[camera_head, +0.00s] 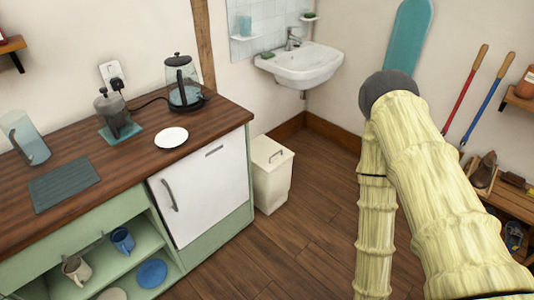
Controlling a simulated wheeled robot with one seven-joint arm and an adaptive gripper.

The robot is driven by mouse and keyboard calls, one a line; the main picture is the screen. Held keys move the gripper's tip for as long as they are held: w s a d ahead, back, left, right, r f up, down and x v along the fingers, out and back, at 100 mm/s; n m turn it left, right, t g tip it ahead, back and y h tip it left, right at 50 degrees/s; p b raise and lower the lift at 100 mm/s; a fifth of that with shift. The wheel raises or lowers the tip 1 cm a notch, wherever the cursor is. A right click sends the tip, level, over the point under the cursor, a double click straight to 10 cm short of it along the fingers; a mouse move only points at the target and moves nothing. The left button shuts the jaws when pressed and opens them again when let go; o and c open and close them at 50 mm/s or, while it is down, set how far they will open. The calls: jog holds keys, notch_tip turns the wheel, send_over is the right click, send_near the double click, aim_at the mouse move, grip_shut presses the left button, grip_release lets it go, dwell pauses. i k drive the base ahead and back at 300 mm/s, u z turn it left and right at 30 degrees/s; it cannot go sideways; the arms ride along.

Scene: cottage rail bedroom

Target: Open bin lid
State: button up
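A cream bin (270,182) stands on the floor against the wall, just right of the green and white cabinet. Its lid (270,153) is down, with a small dark handle mark on top. My arm, in a pale yellow ribbed cover with a dark grey rounded joint, fills the right side of the head view, apart from the bin. My gripper is not in view.
A white appliance door (205,190) and a wooden counter (120,165) lie left of the bin. A white sink (305,66) hangs on the wall behind it. Wooden floor (300,235) is clear in front. A low shoe rack (510,200) stands at right.

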aim_at(267, 155)
jog(key=u, duration=0.55)
jog(key=i, duration=0.9)
jog(key=u, duration=0.2)
